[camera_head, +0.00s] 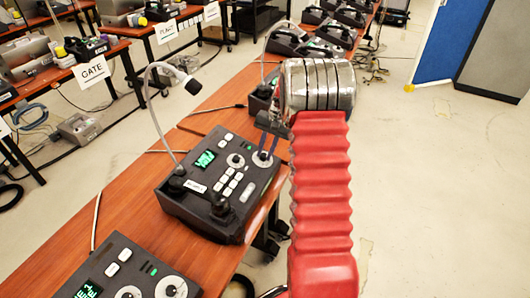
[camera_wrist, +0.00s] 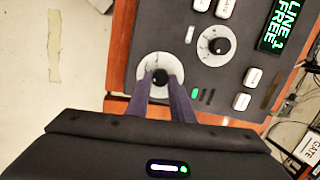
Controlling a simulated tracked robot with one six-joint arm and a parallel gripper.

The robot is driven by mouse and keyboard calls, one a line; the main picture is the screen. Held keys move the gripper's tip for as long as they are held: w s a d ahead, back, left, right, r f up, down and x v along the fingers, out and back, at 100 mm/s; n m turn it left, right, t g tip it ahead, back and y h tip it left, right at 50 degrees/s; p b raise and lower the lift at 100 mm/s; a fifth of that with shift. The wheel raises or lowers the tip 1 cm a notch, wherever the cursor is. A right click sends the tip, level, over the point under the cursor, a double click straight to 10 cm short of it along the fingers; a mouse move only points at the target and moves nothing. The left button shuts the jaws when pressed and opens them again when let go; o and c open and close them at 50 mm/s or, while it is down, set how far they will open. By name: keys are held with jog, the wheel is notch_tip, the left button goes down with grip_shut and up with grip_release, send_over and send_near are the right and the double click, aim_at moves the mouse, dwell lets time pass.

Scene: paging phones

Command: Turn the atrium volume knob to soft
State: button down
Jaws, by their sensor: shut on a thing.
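A dark paging console (camera_head: 225,195) sits on the wooden table. Its small front label is too blurred to read surely as atrium. Two black knobs on white dials are on its top. The outer knob (camera_wrist: 160,77), at the console's edge, is between my fingertips; it also shows in the head view (camera_head: 263,159). The second knob (camera_wrist: 217,46) stands free beside it. My gripper (camera_wrist: 163,88) is shut on the outer knob, reaching down from above; in the head view (camera_head: 266,152) its fingers touch that dial area. The knob's pointer direction is unclear.
A green display (camera_wrist: 278,25) reads LINE 1 FREE. White buttons (camera_head: 229,183) and a gooseneck microphone (camera_head: 153,105) stand near my gripper. Another console (camera_head: 120,275) lies nearer the camera, and more stand farther along the table. Open floor (camera_head: 430,190) is at right.

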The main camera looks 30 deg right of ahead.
jog(key=c, duration=1.9)
grip_release()
jog(key=shift+s+d, duration=0.15)
jog(key=shift+d, duration=0.05)
jog(key=o, duration=0.4)
jog(key=shift+a, duration=0.1)
jog(key=shift+c, duration=0.2)
jog(key=shift+r, duration=0.1)
jog(key=v, duration=1.3)
jog(key=shift+r, duration=0.2)
